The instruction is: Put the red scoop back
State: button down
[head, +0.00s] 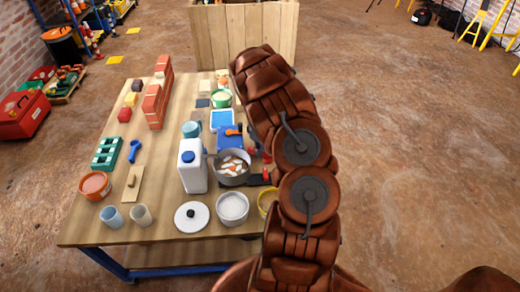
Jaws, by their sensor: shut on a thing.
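A small part of my gripper (258,180) shows as dark pieces just right of the grey pot, low over the table. My own arm hides most of it. A small red piece (266,175), which looks like part of the red scoop, shows at these dark pieces. My gripper is shut on it. The rest of the scoop is hidden, and I cannot tell whether it touches the table or pot.
The grey pot (232,168) with pale and orange pieces stands close beside the gripper. A white jug (192,167), white bowl (232,208), round lid (192,217) and yellow bowl (266,200) crowd it. A red brick wall (158,95) stands farther back. The wooden table (155,190) has bare room left of the jug.

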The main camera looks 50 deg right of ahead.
jog(key=shift+f, duration=0.1)
jog(key=c, duration=1)
grip_release()
jog(key=o, duration=0.4)
jog(key=shift+r, duration=3.5)
